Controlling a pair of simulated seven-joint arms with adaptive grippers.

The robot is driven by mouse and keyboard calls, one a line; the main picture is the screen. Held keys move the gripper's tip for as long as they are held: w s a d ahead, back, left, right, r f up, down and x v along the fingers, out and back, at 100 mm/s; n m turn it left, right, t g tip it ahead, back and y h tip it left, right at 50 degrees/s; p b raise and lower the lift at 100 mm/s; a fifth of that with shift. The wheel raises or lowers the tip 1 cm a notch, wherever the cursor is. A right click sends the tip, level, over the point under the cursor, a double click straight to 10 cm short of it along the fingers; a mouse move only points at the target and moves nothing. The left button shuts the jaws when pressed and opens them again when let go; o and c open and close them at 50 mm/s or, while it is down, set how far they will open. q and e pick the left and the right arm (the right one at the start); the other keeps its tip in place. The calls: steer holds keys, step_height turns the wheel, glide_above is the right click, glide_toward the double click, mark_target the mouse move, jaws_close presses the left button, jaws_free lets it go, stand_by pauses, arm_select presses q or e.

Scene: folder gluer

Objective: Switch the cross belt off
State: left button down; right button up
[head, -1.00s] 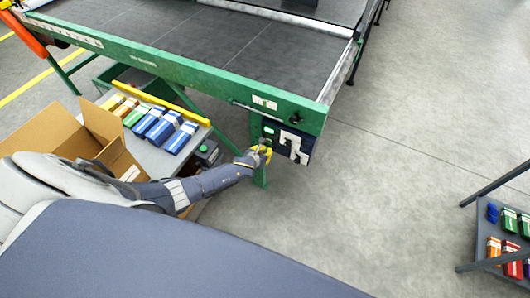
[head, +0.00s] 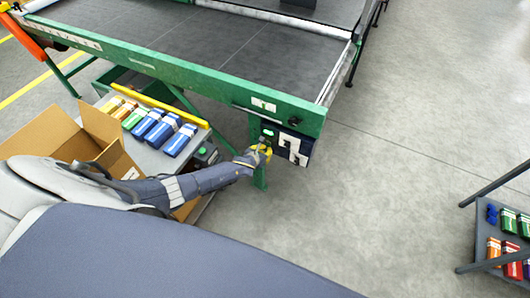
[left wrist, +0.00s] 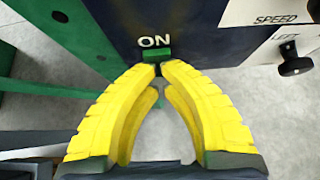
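The conveyor (head: 200,40) has a green frame, with a dark blue control box (head: 304,157) under its near right corner. My left gripper (head: 266,150) is at the left part of this box. In the left wrist view the box face (left wrist: 190,30) carries the word ON above a small green switch piece (left wrist: 157,54). My left gripper's yellow fingers (left wrist: 160,68) are closed together at the tips, just below the green piece. Whether the tips touch it I cannot tell. The part of the switch behind the tips is hidden. My right gripper is not in view.
A shelf (head: 478,235) with packs is far right. The middle floor is clear.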

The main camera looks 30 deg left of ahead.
arm_select(q)
steer(key=s+f+v, duration=0.1)
steer(key=v, duration=1.2)
steer(key=shift+s, duration=0.25)
steer(key=shift+f, duration=0.15)
stand_by(0.3)
steer(key=shift+s+a+f, duration=0.2)
steer(key=shift+s+f, duration=0.25)
steer(key=shift+f, duration=0.15)
